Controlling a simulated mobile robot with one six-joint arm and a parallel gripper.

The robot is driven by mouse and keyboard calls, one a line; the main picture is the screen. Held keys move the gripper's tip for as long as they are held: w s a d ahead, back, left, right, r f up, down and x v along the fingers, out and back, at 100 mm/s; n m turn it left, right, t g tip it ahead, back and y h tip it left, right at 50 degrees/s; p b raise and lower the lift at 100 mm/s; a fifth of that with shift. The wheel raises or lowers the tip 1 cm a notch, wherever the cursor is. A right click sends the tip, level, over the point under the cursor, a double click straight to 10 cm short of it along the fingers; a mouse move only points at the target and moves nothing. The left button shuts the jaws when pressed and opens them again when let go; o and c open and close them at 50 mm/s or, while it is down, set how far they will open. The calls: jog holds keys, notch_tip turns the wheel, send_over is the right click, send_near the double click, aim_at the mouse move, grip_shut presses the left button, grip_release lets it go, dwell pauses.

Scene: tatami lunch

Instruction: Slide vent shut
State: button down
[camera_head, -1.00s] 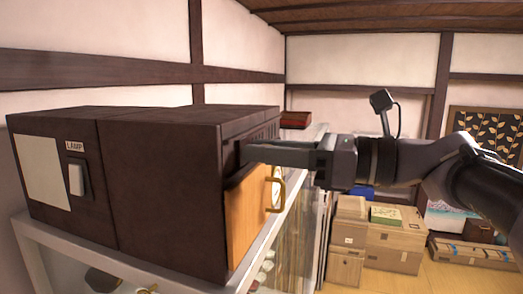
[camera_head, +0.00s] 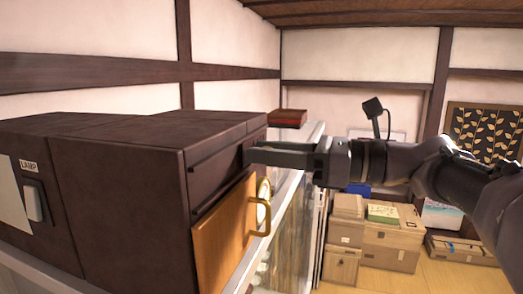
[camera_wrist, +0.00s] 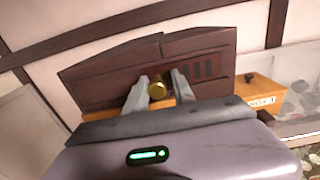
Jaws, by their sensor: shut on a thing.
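The vent is a dark strip (camera_head: 215,168) along the upper front of a dark brown cabinet (camera_head: 120,190). In the wrist view several dark slots (camera_wrist: 203,68) show just right of my fingers, with plain brown panel to the left. A brass knob (camera_wrist: 157,90) sits between the fingers. My gripper (camera_head: 252,157) is at the far end of the cabinet's front, shut on the knob; its fingers also show in the wrist view (camera_wrist: 160,92). In the head view the knob and slots are hidden by the gripper or too small to tell.
Below the vent is an orange wooden door (camera_head: 222,235) with a brass handle (camera_head: 265,210) jutting out. The cabinet stands on a pale-framed glass case (camera_head: 292,190). A red box (camera_head: 288,117) lies behind. Cardboard boxes (camera_head: 385,240) stand on the floor at right.

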jog(key=shift+w+d, duration=0.2)
jog(key=shift+s+a+r, duration=0.2)
jog(key=shift+s+a, duration=0.15)
jog(key=shift+s, duration=0.35)
jog(key=c, duration=1.2)
grip_release()
jog(key=shift+w+d+f, duration=0.2)
jog(key=shift+w+d, duration=0.1)
jog(key=shift+w, duration=0.35)
jog(key=shift+c, duration=0.2)
jog(key=shift+s+a, duration=0.15)
jog(key=shift+s, duration=0.1)
jog(key=b+v, duration=0.4)
jog(key=v, duration=1.3)
jog(key=shift+s+b, duration=0.25)
jog(key=shift+b, duration=0.1)
